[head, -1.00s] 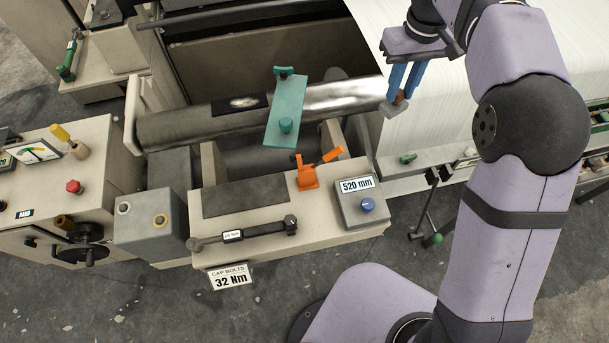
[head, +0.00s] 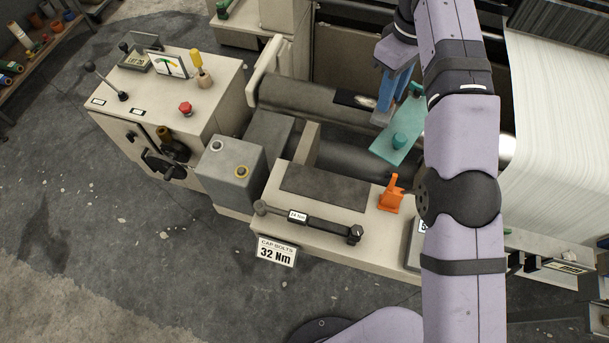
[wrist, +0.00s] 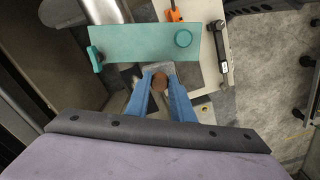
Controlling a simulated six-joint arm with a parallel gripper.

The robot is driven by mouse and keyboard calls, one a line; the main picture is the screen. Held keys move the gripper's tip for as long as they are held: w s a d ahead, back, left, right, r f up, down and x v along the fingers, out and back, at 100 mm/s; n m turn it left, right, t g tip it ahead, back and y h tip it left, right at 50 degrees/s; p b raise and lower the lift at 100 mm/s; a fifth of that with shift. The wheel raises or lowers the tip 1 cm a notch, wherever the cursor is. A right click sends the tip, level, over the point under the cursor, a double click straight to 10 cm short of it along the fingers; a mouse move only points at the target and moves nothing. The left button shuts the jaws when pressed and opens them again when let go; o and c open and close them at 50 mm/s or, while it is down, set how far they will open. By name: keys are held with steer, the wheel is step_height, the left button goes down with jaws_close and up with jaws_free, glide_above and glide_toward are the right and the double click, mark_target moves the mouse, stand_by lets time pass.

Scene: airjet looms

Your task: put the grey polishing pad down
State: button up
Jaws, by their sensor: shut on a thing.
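My gripper (head: 388,100), with blue fingers, is shut on the grey polishing pad (head: 380,119) and holds it above the roller (head: 310,100), just left of the teal plate (head: 398,140). In the wrist view the fingertips (wrist: 160,86) close on the pad's brown knob, and part of the pad's grey face (wrist: 161,67) shows beyond them. The teal plate (wrist: 145,45) lies just past the pad in that view. The pad's underside is hidden, and I cannot tell its height above the roller.
A dark flat mat (head: 325,187) lies bare on the beige bench. A torque wrench (head: 310,222) lies along its front, and an orange clamp (head: 391,195) stands right of it. A grey box (head: 231,168) stands left. My arm hides part of the bench's right end.

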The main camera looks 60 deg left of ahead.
steer(key=s+a+f+n+b, duration=0.1)
steer(key=s+a+f+b, duration=0.15)
steer(key=s+f, duration=0.5)
steer(key=s+a+f+n+b, duration=0.1)
steer(key=s+a+f, duration=0.3)
steer(key=s+f, duration=0.4)
steer(key=shift+s+d+f+p, duration=0.2)
steer(key=shift+f+p, duration=0.7)
steer(key=shift+f, duration=1.2)
steer(key=shift+s+d+f+p, duration=0.15)
steer(key=shift+f+p, duration=0.7)
steer(key=shift+f, duration=1.25)
steer(key=shift+a+f+m, duration=0.1)
steer(key=shift+m, duration=0.2)
steer(key=o, duration=0.9)
steer(key=shift+o, duration=0.2)
